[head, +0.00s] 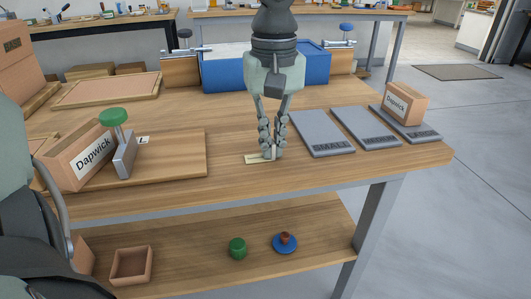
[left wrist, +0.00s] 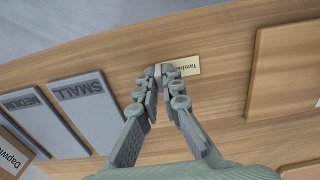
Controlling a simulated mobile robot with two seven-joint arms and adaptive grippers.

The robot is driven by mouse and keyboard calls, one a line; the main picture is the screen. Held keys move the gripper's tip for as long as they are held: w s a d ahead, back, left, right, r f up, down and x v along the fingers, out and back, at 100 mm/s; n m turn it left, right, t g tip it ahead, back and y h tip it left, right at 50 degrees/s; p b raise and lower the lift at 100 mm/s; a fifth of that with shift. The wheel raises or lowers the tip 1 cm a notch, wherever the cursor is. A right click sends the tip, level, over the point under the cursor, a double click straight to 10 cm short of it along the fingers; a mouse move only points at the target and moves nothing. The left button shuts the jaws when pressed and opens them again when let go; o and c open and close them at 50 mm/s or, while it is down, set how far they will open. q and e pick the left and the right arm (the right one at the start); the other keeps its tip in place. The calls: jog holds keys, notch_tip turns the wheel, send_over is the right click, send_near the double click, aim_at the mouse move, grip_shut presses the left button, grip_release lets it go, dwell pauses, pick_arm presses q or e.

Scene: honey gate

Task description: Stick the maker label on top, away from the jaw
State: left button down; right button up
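The cream maker label (head: 255,159) lies flat on the bench; in the left wrist view (left wrist: 187,66) its printing starts "Tambi" and the rest is covered. My left gripper (head: 272,155) points down at its right end in the head view. The fingers are nearly together, with a thin pale piece between the tips, seemingly the label's end. In the left wrist view the fingertips (left wrist: 158,70) meet at the label's edge. A wooden box (head: 72,163) marked "Dapwick" stands at the left, beside a grey jaw (head: 125,156) with a green knob (head: 113,117). My right gripper is not in view.
Grey plates stand right of the label: SMALL (head: 318,133), a middle one (head: 365,128) and a far one (head: 420,133) bearing a smaller Dapwick box (head: 405,103). A wooden board (head: 185,165) lies left. A blue case (head: 225,73) stands behind my gripper.

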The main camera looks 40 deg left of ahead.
pick_arm(q)
jog(key=shift+r+p, duration=2.65)
jog(key=shift+r, duration=1.4)
